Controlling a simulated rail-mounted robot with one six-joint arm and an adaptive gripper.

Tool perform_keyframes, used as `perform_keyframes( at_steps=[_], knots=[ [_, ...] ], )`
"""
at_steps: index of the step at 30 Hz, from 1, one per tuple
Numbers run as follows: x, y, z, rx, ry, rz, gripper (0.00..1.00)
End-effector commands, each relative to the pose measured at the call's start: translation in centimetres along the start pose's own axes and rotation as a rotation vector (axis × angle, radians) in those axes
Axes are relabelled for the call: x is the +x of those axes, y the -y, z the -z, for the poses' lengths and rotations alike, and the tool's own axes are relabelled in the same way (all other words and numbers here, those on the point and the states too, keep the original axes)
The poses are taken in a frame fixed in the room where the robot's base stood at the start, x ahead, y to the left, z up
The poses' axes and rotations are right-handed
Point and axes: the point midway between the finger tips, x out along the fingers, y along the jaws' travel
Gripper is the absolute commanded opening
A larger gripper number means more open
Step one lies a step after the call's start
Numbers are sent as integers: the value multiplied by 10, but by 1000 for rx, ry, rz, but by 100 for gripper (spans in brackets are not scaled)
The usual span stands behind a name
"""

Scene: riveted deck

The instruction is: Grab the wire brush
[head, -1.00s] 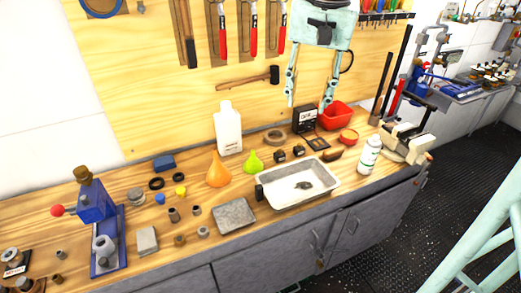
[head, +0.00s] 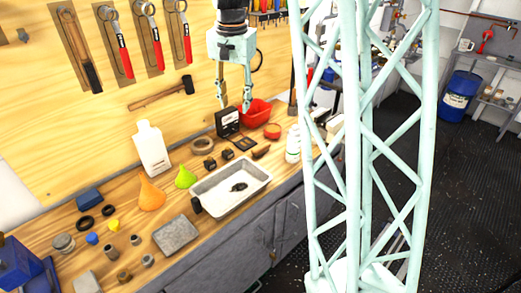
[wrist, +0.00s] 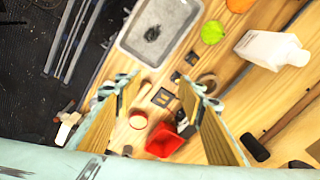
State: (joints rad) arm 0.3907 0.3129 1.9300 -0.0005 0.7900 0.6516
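A small brown brush-like block, which looks like the wire brush (head: 260,152), lies on the wooden bench just right of the metal tray's far end. In the wrist view, this brown piece (wrist: 146,88) shows between the fingers, nearer the left one. Its bristles are too small to make out. My gripper (head: 235,107) hangs above the back of the bench, near the black meter box and red bin. It points down, with its fingers apart and nothing between them. In the wrist view, my gripper (wrist: 163,84) is open well above the bench.
A pale lattice column of mine covers the bench's right end.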

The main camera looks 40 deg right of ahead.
Motion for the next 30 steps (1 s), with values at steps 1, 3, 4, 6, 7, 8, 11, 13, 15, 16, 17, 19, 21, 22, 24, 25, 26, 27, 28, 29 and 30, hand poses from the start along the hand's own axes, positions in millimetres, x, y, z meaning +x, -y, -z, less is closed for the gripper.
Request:
perform_keyframes(
  at_steps=[1, 3, 4, 6, 7, 8, 11, 13, 15, 16, 17, 19, 21, 22, 24, 25, 26, 27, 28, 29, 30],
  knots=[
    [7, 0, 9, 19, 4, -4, 36],
    [17, -1, 20, 46, 8, -9, 36],
    [21, -1, 25, 57, 10, -11, 36],
    [32, -2, 36, 85, 14, -15, 36],
    [36, -2, 40, 95, 15, -17, 36],
    [40, -3, 45, 107, 17, -19, 36],
    [56, -5, 60, 146, 23, -26, 36],
    [66, -7, 71, 173, 27, -31, 36],
    [77, -9, 81, 199, 31, -35, 36],
    [82, -10, 85, 211, 33, -37, 36],
    [88, -12, 90, 223, 35, -40, 36],
    [99, -14, 100, 249, 38, -44, 36],
    [111, -17, 109, 277, 42, -49, 36],
    [116, -19, 114, 288, 44, -51, 36],
    [128, -22, 124, 315, 47, -55, 36],
    [134, -24, 127, 327, 49, -58, 36],
    [139, -26, 131, 338, 51, -60, 36],
    [146, -28, 136, 353, 52, -62, 36],
    [151, -30, 140, 364, 54, -64, 36],
    [157, -32, 144, 377, 55, -66, 36],
    [164, -34, 149, 392, 57, -69, 36]
  ],
)
